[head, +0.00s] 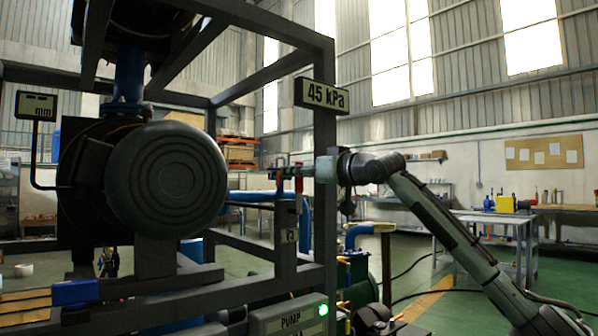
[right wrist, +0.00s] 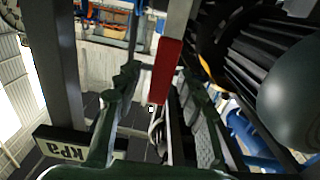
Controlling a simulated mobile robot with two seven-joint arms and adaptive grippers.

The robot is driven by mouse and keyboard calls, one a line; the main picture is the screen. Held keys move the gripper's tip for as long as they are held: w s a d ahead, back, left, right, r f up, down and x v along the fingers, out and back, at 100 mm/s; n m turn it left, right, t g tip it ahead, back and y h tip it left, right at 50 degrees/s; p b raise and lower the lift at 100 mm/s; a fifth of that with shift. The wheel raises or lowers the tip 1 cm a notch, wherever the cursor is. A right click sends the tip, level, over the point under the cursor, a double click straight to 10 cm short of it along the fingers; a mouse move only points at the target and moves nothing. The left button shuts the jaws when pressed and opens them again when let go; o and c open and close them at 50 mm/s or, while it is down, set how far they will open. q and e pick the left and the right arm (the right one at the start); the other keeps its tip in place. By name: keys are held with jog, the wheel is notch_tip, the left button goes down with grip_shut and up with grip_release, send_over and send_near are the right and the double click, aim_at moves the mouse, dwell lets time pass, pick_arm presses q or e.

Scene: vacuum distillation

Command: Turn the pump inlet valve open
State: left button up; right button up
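The pump inlet valve shows a red handle (head: 299,184) on the frame near the blue pipe in the head view. The red handle also shows in the right wrist view (right wrist: 166,70), as an upright red bar. My right gripper (head: 283,171) reaches in from the right at the handle's height. In the right wrist view my right gripper (right wrist: 160,76) is open, with its two green fingers on either side of the handle and gaps visible. Whether a finger touches it, I cannot tell. The valve body is mostly hidden. My left gripper is not in view.
A dark metal frame (head: 325,200) carries a 45 kPa display (head: 322,96) and stands close to my right arm. A large round grey vessel end (head: 166,178) fills the left. A PUMP panel (head: 290,318) with a green light is below. A workbench (head: 480,215) stands behind on the right.

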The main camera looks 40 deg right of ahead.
jog(key=shift+c, duration=0.2)
grip_shut()
dwell(0.4)
